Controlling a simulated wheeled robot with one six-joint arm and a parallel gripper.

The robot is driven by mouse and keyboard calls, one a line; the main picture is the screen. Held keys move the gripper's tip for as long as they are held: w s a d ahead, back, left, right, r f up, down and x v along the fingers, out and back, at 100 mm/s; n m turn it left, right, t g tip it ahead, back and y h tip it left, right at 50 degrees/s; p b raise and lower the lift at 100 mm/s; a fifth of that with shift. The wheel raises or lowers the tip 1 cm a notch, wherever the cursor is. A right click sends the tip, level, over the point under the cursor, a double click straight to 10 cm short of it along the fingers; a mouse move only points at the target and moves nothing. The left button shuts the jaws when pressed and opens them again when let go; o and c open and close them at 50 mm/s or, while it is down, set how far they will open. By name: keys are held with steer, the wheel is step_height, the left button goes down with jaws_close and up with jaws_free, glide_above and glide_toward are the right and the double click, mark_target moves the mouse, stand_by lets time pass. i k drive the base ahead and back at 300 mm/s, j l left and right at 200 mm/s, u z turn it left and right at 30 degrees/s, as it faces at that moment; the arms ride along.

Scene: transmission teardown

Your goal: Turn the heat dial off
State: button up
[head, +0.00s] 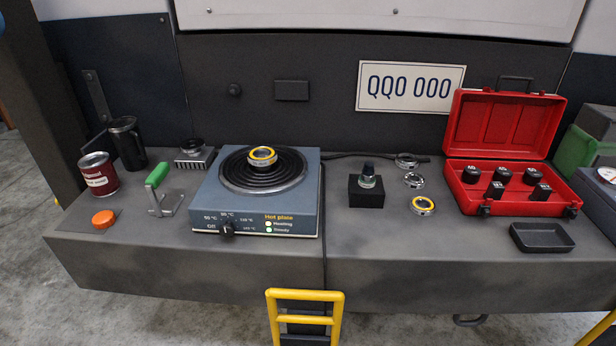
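The hot plate (308,215) is a blue-grey box near the middle of the bench in the head view. Its black heat dial (227,230) is on the front face at the left, below printed temperature marks and "Off". The exact pointing of the dial is too small to tell. Two small lamps labelled Heating (268,223) and Steady (268,230) look light, the lower one greenish. A yellow-rimmed ring (262,156) rests on the black coil on top. My gripper is not in view.
A green-handled clamp (160,190), an orange cap (103,219) and a red can (98,174) stand left of the hot plate. A black block (366,192), loose rings (422,206), an open red case (509,145) and a black tray (541,237) are right. The bench front near the dial is clear.

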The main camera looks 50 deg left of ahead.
mark_target(226, 230)
steer(key=u, duration=2.25)
